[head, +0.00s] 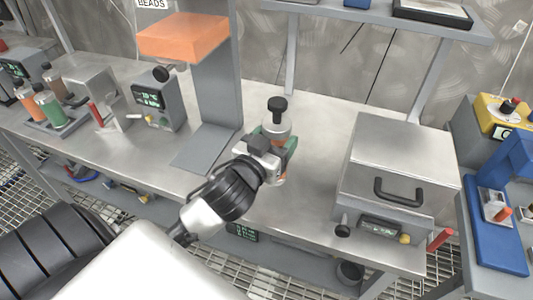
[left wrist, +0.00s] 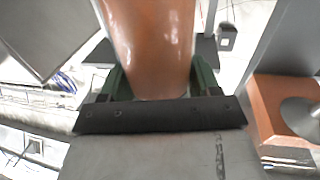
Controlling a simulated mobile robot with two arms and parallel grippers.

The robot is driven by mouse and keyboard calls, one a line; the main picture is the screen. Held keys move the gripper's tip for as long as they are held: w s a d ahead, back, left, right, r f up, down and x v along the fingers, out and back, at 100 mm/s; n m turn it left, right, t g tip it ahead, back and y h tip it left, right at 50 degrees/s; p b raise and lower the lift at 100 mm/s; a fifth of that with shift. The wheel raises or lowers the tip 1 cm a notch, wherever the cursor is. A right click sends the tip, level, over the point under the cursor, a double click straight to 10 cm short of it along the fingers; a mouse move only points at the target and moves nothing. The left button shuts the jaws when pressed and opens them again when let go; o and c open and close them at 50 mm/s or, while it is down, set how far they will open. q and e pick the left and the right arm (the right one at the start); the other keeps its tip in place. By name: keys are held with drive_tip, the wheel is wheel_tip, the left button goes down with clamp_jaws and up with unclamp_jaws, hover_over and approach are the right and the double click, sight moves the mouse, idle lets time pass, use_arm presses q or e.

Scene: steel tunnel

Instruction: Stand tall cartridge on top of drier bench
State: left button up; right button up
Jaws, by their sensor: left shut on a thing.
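The tall cartridge (head: 277,122) has a black knob on top, a pale upper part and an orange body. It is upright in the head view, over the middle of the steel bench (head: 312,145). My left gripper (head: 277,158) is shut around its body. In the left wrist view the orange body (left wrist: 150,45) sits between the gripper's green fingers (left wrist: 158,82). The gripper hides much of the lower cartridge in the head view, and I cannot tell whether its base touches the bench top. My right gripper is not in view.
A steel box with a black handle (head: 397,180) stands right of the cartridge. A grey stand with an orange block (head: 183,37) is to the left. A small display unit (head: 158,103) and several bottles (head: 50,105) stand farther left. Bare bench top lies around the cartridge.

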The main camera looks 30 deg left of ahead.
use_arm(q)
drive_tip(key=w+a+f+b, duration=0.1)
drive_tip(key=a+f, duration=0.2)
drive_tip(key=f, duration=0.3)
drive_tip(key=shift+a, duration=0.15)
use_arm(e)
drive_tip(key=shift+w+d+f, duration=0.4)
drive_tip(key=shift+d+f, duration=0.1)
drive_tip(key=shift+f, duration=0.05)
use_arm(q)
drive_tip(key=shift+f, duration=0.1)
drive_tip(key=o, duration=0.8)
drive_tip(key=shift+f, duration=0.15)
drive_tip(key=shift+c, duration=0.2)
drive_tip(key=o, duration=0.5)
drive_tip(key=shift+c, duration=0.2)
drive_tip(key=s+b, duration=0.1)
drive_tip(key=s, duration=1.1)
drive_tip(key=shift+d+r, duration=0.2)
drive_tip(key=shift+d, duration=0.05)
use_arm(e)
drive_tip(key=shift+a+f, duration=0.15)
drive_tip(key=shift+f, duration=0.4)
